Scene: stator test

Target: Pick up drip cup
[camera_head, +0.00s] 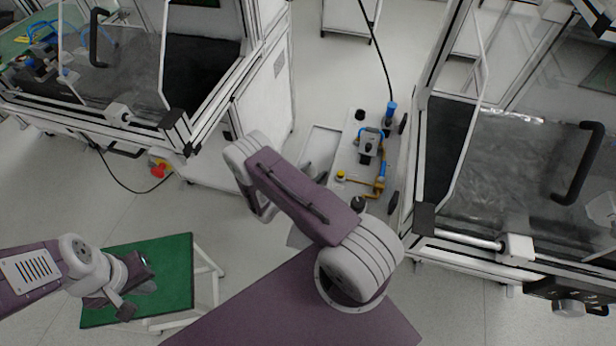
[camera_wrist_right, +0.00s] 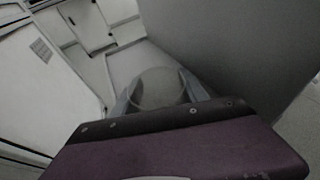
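In the right wrist view a round, pale grey, cup-like thing (camera_wrist_right: 160,88) sits between the two fingers of my right gripper (camera_wrist_right: 162,97). It looks like the drip cup, but it is dim and partly hidden by my purple wrist housing. The fingers stand apart, one on each side of it. I cannot tell whether they touch it. In the head view my right arm hides most of that gripper and the cup is not clear. My left gripper (camera_head: 138,290) is over a green-topped table at lower left, with nothing visibly held; its finger opening is unclear.
The green-topped table (camera_head: 180,250) stands at lower left. A white cart (camera_head: 345,155) with blue and yellow fittings stands beyond my right arm. Framed machines with clear doors stand at left (camera_head: 110,65) and right (camera_head: 500,165). Bare floor (camera_head: 45,190) lies at left.

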